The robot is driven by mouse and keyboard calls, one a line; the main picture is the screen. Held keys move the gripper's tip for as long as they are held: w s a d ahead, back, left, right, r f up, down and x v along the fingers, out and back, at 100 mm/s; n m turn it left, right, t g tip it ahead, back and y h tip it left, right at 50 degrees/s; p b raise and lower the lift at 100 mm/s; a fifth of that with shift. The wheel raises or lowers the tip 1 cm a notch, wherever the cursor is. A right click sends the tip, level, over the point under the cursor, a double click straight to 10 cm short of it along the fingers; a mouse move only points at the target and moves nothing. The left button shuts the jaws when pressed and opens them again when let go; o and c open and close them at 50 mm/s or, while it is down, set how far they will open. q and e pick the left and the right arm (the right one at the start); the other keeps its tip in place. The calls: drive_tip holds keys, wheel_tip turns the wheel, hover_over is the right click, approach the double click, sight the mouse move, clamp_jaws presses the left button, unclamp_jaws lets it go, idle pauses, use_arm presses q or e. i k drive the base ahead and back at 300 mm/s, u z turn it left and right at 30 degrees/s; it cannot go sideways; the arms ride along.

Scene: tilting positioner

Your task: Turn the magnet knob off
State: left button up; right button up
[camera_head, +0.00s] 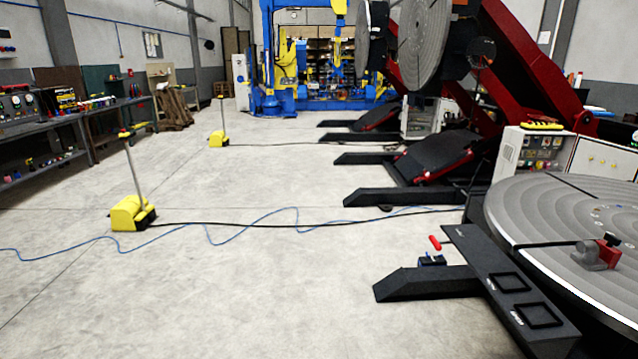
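A grey clamp-like block (590,256) sits on the round grey positioner table (535,210) at the right edge of the head view. A red part with a dark top (608,247), which looks like the magnet knob, is on its right side. The knob's exact setting is too small to tell. Neither my left nor my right gripper is in view.
A black panel (480,255) with two square outlines lies beside the table, near a small red-handled item (435,243). Yellow foot pedals (130,214) stand on the left floor, with cables across it. The near left floor is clear.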

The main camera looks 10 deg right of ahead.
sight(611, 239)
drive_tip(key=i, duration=2.9)
drive_tip(key=z, duration=3.9)
